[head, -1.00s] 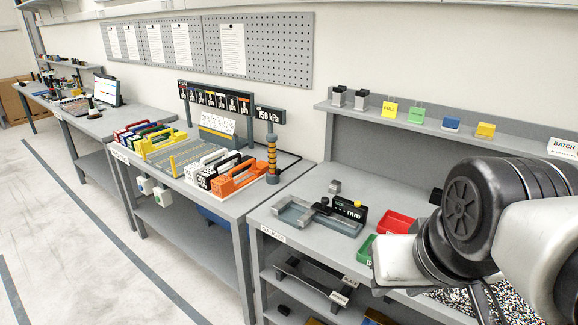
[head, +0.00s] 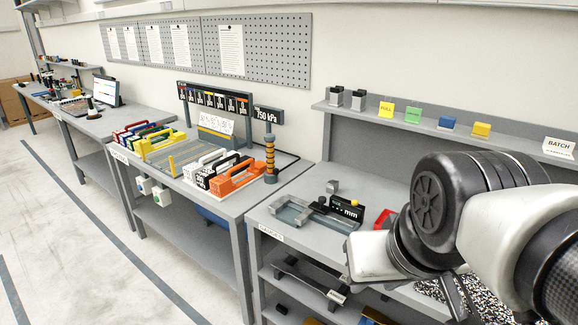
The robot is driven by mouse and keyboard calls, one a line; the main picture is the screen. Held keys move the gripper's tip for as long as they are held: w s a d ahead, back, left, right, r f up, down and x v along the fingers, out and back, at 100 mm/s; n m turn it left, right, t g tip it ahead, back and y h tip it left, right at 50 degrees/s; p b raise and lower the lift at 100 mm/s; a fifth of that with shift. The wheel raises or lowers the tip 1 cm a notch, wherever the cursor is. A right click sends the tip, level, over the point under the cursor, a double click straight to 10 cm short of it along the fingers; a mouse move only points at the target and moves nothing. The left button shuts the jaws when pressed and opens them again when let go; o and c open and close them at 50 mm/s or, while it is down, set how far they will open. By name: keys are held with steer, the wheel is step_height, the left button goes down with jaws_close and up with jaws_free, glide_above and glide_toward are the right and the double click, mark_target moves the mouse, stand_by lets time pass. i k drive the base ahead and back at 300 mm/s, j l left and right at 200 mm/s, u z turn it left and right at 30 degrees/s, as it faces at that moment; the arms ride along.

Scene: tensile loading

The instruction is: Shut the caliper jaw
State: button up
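The caliper (head: 292,214) lies on the right-hand bench, a grey frame with a jaw opening toward its left end. A dark sliding part with a round knob (head: 322,200) sits near its middle. A black display marked "mm" (head: 347,208) stands behind it; its reading is too small to tell. A gap shows between the left end of the frame and the sliding part. My arm reaches in from the right, and its white hand part is right of the caliper, apart from it in the picture. My gripper's fingertips cannot be made out clearly.
A small grey block (head: 332,186) sits behind the caliper. A red bin (head: 383,218) is partly hidden by my arm. Small blocks stand on the shelf (head: 400,117) above. The left bench holds coloured handled weights (head: 237,178) and an orange post (head: 270,155).

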mark_target(319, 207)
steer(key=i+j+z, duration=0.1)
steer(key=z, duration=0.55)
steer(key=i+j+z, duration=0.2)
steer(key=j, duration=0.15)
steer(key=i+j+z, duration=0.15)
steer(key=j, duration=0.15)
steer(key=j+z, duration=0.2)
steer(key=j, duration=0.2)
steer(key=i+j, duration=0.15)
steer(key=j, duration=0.3)
steer(key=i+j, duration=0.1)
steer(key=j, duration=0.35)
steer(key=i+j+z, duration=0.1)
steer(key=j, duration=0.35)
